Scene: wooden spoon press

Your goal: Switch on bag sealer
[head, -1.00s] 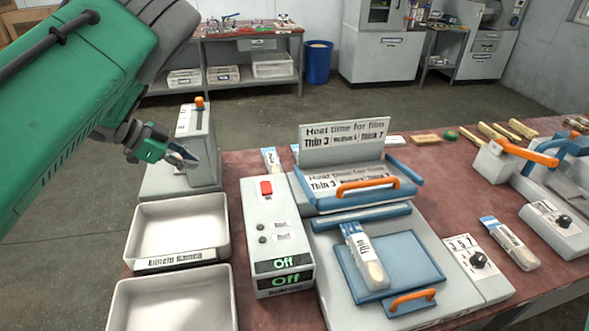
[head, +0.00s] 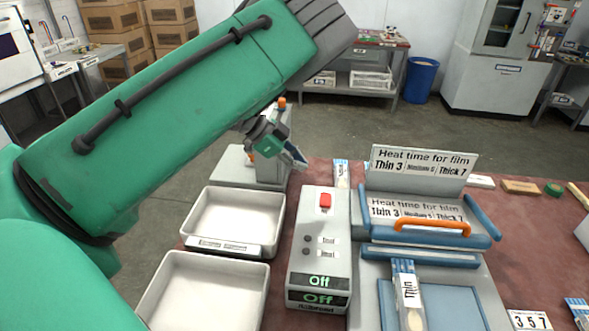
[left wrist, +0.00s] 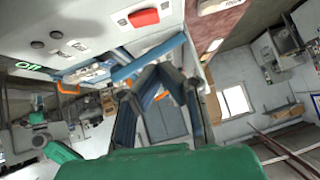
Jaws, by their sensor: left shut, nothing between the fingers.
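The sealer's white control box (head: 338,215) stands on the table with a red switch (head: 325,201) near its far end. Two small dark buttons sit below the switch, and both green displays (head: 318,299) read "Off". The red switch also shows in the left wrist view (left wrist: 144,17), at the top. My left gripper (head: 299,158) is shut and empty, in the air behind and to the left of the switch, apart from it. Its fingers (left wrist: 154,72) meet in the left wrist view. My right gripper is not in view.
Two white trays (head: 272,222) lie left of the box. A sign (head: 421,165) and an orange-handled blue press (head: 395,236) stand to its right. A labelled packet (head: 404,282) rests on the blue pad. A grey device stands behind my gripper.

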